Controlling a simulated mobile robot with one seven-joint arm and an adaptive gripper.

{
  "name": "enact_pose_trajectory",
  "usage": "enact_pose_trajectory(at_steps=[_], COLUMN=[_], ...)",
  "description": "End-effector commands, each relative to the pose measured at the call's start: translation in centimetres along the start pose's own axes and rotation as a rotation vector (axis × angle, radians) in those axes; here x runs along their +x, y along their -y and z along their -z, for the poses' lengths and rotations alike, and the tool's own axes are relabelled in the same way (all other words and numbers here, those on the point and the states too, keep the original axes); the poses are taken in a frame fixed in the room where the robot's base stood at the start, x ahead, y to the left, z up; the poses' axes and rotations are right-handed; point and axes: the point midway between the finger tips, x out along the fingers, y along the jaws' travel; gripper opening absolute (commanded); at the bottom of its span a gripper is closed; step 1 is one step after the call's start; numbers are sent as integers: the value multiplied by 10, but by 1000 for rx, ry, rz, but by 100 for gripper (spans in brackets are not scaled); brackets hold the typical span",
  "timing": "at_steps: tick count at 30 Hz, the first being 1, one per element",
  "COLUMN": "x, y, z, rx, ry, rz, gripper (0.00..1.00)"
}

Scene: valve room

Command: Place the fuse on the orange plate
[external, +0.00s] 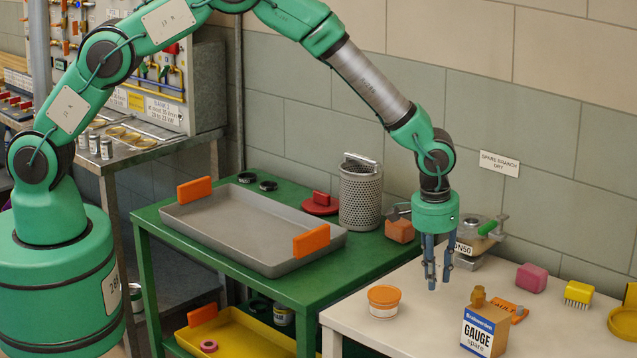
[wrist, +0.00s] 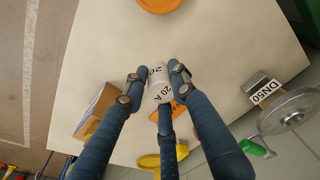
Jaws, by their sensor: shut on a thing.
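My gripper (wrist: 158,82) is shut on the fuse (wrist: 160,92), a white cylinder marked 20 A, in the wrist view. In the external view my gripper (external: 437,272) points down above the pale table; the fuse cannot be made out between the fingers there. A flat orange plate marked FAULT (external: 510,311) lies on the table to the right of my gripper, behind the gauge box. Part of this plate (wrist: 178,110) shows beyond the fuse in the wrist view, largely hidden by fuse and fingers. A round tub with an orange lid (external: 384,296) stands left of my gripper.
The Gauge box (external: 485,332) with a brass fitting (external: 478,296) by it stands near the plate. The DN50 valve (external: 470,245), a pink block (external: 532,278) and a yellow brush (external: 578,294) are farther back or right. A grey tray (external: 250,232) is on the green table.

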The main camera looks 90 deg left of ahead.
Motion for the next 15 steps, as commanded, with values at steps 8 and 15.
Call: enact_pose_trajectory(at_steps=[8, 15], x=[12, 11], y=[14, 14], z=[2, 2], rx=[-72, -73], ry=[4, 5], rz=[11, 11], gripper=[0, 0])
